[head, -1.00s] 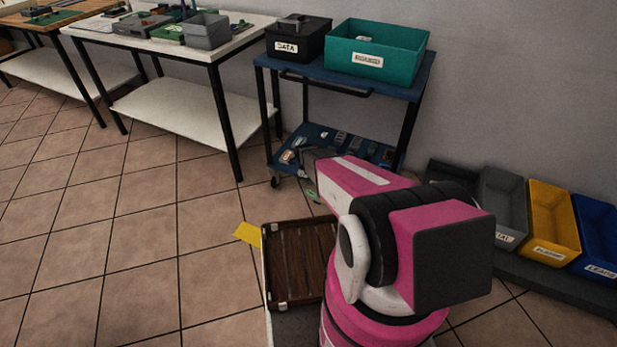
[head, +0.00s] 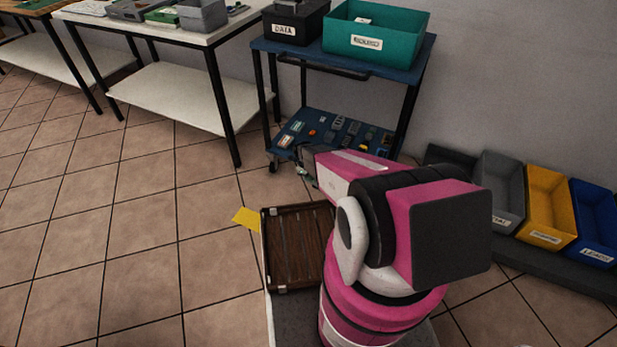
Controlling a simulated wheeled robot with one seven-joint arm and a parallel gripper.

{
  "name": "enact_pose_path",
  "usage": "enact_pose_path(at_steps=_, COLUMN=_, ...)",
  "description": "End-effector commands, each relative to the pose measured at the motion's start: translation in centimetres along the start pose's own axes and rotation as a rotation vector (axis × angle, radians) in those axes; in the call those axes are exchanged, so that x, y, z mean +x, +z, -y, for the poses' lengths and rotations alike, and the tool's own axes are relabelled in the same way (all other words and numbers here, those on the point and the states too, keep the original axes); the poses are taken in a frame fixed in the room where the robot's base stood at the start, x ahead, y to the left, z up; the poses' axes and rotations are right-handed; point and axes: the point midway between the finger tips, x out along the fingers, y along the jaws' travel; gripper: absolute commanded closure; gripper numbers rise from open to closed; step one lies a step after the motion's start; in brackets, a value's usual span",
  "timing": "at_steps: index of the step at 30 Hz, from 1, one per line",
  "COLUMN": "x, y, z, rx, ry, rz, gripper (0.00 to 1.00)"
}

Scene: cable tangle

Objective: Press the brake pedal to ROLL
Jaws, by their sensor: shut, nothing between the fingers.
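The blue cart (head: 345,68) stands against the wall, with a caster (head: 272,166) at its front left leg. My arm reaches toward the cart's lower front edge. My gripper (head: 309,160) is the dark end of the arm, shut and empty, in front of the lower shelf; its fingertips are small and hard to make out. A small green and pale piece (head: 304,173) shows just below it near the floor. I cannot tell whether this is the brake pedal, or whether my gripper touches it. No ROLL marking is readable, and my arm hides the cart's lower right front.
The lower shelf (head: 293,148) holds several small parts. A black DATA box (head: 296,30) and a teal bin (head: 376,45) stand on top. Grey, yellow (head: 549,220) and blue bins stand at right. A brown slatted tray (head: 292,248) lies before me.

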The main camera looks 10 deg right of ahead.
Motion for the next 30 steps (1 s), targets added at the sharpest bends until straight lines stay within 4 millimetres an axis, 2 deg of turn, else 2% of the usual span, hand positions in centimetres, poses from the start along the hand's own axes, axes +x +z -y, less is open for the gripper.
enact_pose_path(at_steps=7, x=0.7, y=1.1, z=0.1, rx=-0.003, ry=0.000, rz=-0.113, gripper=1.00)
enact_pose_path(at_steps=14, x=2.0, y=2.1, z=0.1, rx=0.000, ry=0.000, rz=-0.116, gripper=1.00)
enact_pose_path(at_steps=25, x=1.9, y=2.0, z=0.1, rx=0.000, ry=0.000, rz=-0.115, gripper=1.00)
enact_pose_path(at_steps=30, x=0.6, y=1.3, z=0.6, rx=-0.001, ry=-0.001, rz=-0.115, gripper=1.00)
